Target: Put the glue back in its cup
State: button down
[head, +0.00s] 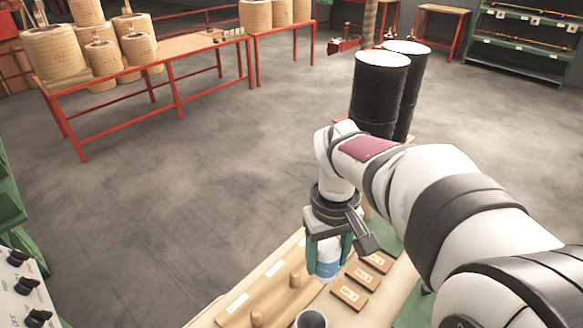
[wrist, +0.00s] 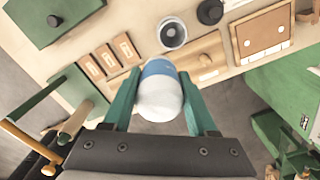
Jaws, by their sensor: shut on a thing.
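The glue is a white bottle with a blue band (head: 327,268). My gripper (head: 328,250) is shut on it, with one green finger on each side, and holds it above the bench. In the wrist view the glue (wrist: 160,98) sits between the green fingers of my gripper (wrist: 161,82). The cup (head: 311,320) is round and dark inside with a pale rim, at the bottom edge of the head view and partly cut off. It shows whole in the wrist view (wrist: 172,32), apart from the glue and beyond it. I see nothing standing in the cup.
Labelled wooden blocks (head: 349,294) lie on the bench beside the glue. A wooden board with upright pegs (head: 256,318) is to the left. Black drums (head: 379,92) stand on the floor behind my arm. A dark knob-like thing (wrist: 210,12) is near the cup.

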jog(key=shift+s+a+f+n, duration=0.3)
jog(key=shift+s+f+n, duration=0.25)
jog(key=shift+f, duration=1.9)
jog(key=shift+s+a+f+n, duration=0.35)
jog(key=shift+s+f+n, duration=0.2)
jog(key=shift+f, duration=1.9)
jog(key=shift+s+a+f+n, duration=0.3)
jog(key=shift+s+f+n, duration=0.25)
jog(key=shift+f, duration=1.9)
jog(key=shift+c, duration=0.6)
grip_release()
notch_tip(320, 180, up, 16)
jog(key=shift+f, duration=0.1)
